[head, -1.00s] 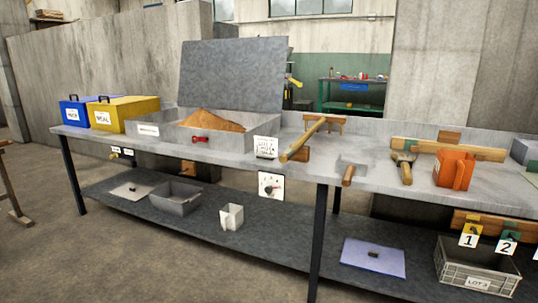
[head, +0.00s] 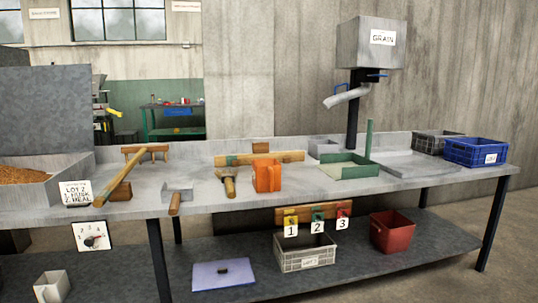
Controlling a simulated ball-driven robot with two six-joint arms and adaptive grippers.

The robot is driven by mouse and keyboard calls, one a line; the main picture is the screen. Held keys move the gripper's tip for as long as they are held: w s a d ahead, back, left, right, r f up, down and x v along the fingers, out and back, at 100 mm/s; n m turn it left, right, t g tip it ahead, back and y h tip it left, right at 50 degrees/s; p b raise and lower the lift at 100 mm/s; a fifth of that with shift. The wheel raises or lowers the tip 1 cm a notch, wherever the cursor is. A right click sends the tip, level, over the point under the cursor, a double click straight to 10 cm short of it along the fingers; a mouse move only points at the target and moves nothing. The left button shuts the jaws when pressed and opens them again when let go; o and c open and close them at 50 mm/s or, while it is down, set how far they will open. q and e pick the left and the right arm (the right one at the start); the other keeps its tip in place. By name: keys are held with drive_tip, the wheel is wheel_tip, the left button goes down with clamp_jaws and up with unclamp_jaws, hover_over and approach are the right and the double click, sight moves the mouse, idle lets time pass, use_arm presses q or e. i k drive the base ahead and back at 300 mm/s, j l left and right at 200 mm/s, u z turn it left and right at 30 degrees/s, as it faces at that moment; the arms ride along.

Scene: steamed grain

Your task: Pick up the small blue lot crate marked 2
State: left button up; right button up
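A small blue crate (head: 476,152) stands upright at the right end of the table in the head view. It has a white label on its front, too small to read for certain. A dark grey crate (head: 437,142) stands just behind and to the left of it. A light grey crate (head: 305,252) with a white label sits on the lower shelf. Neither of my grippers is in view.
The table (head: 330,191) carries an orange container (head: 267,175), a green-edged tray (head: 349,167), wooden tools and the grain hopper (head: 369,44). A red bin (head: 392,230) stands on the lower shelf. Floor is clear at the right front.

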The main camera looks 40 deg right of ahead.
sight(475, 152)
drive_tip(key=z, duration=2.5)
drive_tip(key=i, duration=0.55)
drive_tip(key=i+z, duration=0.2)
drive_tip(key=i, duration=0.4)
drive_tip(key=i+z, duration=0.15)
drive_tip(key=i, duration=0.5)
drive_tip(key=i+j+z, duration=0.2)
drive_tip(key=i, duration=0.4)
drive_tip(key=i+j+z, duration=0.15)
drive_tip(key=i, duration=0.5)
drive_tip(key=i+l, duration=0.1)
drive_tip(key=i, duration=0.95)
drive_tip(key=i+u, duration=0.25)
drive_tip(key=u, duration=0.2)
drive_tip(key=i+u, duration=0.3)
drive_tip(key=u, duration=0.15)
drive_tip(key=i+l+u, duration=0.15)
drive_tip(key=u, duration=0.3)
drive_tip(key=i+l, duration=0.05)
drive_tip(key=i, duration=0.05)
